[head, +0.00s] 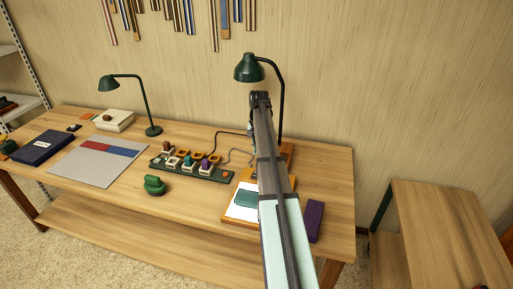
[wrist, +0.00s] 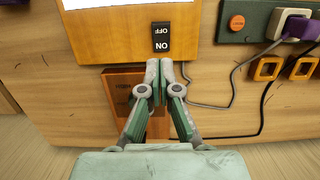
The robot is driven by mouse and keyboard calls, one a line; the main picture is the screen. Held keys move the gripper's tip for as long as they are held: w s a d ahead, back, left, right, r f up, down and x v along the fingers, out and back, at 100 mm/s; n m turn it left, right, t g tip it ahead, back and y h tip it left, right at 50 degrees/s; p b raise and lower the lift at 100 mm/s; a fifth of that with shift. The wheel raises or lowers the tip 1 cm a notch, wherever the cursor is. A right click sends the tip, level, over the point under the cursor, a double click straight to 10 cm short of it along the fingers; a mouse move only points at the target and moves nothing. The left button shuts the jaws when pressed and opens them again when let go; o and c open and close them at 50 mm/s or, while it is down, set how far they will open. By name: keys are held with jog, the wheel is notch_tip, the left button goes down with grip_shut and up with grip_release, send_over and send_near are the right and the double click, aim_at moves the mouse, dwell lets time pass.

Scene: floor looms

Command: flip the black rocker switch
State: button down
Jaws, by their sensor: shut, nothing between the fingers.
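The black rocker switch (wrist: 161,38) shows in the wrist view, set in a wooden board (wrist: 103,38), its white OFF and ON markings upside down. I cannot tell which half is pressed in. My gripper (wrist: 160,68) is shut and empty, its green and grey fingertips together just below the ON end in the picture. A small gap shows between the tips and the switch; their height above it is hard to judge. In the head view the wooden board (head: 229,217) bears a white sheet with a teal patch; my arm hides the switch and the gripper tips.
A power strip (wrist: 232,20) with plugs lies beside the board, its cables trailing near my fingers. A brown wooden block (wrist: 121,83) sits beneath the fingers. A green lamp (head: 249,68) stands behind my arm. A purple box (head: 314,221) lies to the right.

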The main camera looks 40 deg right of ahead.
aim_at(255, 175)
jog(key=f+p, duration=0.1)
jog(key=f, duration=0.2)
jog(key=a+f+p, duration=0.1)
jog(key=f, duration=0.3)
jog(key=s+f+p, duration=0.1)
jog(key=f, duration=0.2)
jog(key=shift+a+f, duration=0.15)
jog(key=shift+f, duration=0.2)
jog(key=shift+s+a+f+h+b, duration=0.3)
jog(key=shift+f+b, duration=0.25)
jog(key=shift+b, duration=0.3)
jog(key=shift+s+a+f+t+b, duration=0.1)
jog(key=shift+f+t+b, duration=0.05)
jog(key=shift+t+b, duration=0.35)
jog(key=shift+r+p, duration=0.3)
jog(key=shift+r, duration=0.05)
jog(key=shift+w+f, duration=0.1)
jog(key=shift+w, duration=0.1)
jog(key=shift+d, duration=0.2)
jog(key=shift+w+d, duration=0.55)
jog(key=shift+d, duration=0.15)
